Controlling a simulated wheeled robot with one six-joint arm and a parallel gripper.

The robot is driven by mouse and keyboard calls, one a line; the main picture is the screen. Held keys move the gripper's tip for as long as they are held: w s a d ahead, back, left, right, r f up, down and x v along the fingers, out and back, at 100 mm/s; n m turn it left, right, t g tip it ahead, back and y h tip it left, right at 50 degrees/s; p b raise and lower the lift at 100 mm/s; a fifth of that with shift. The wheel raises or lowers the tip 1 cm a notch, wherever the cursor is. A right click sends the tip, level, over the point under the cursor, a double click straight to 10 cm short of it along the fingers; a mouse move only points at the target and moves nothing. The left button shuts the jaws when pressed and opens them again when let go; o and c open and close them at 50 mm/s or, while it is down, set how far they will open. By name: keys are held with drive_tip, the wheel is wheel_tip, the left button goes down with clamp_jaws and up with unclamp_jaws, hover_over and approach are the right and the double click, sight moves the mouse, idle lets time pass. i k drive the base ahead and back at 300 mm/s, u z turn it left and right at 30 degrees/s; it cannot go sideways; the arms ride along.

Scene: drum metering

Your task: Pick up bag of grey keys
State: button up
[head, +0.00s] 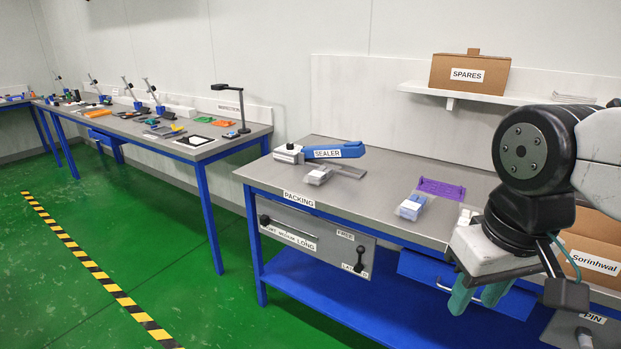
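A small clear bag with greyish contents (318,176) lies on the grey packing bench (375,195), just in front of the sealer (338,151). A second small bag with pale bluish contents (412,207) lies farther right, near the front edge. Both are too small to tell whether they hold grey keys. My gripper (478,295) hangs at the lower right, in front of the bench, with its teal fingers pointing down. The fingers look apart and nothing shows between them. It is well to the right of both bags and touches neither.
A purple tray (441,188) lies behind the second bag. An open cardboard box (592,245) stands at the right, partly behind my arm. A SPARES box (470,73) sits on the wall shelf. Bare bench top lies between the two bags. Green floor is clear at left.

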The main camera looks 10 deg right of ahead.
sight(317, 177)
drive_tip(key=u, duration=0.55)
drive_tip(key=i, duration=1.45)
drive_tip(key=z, duration=0.25)
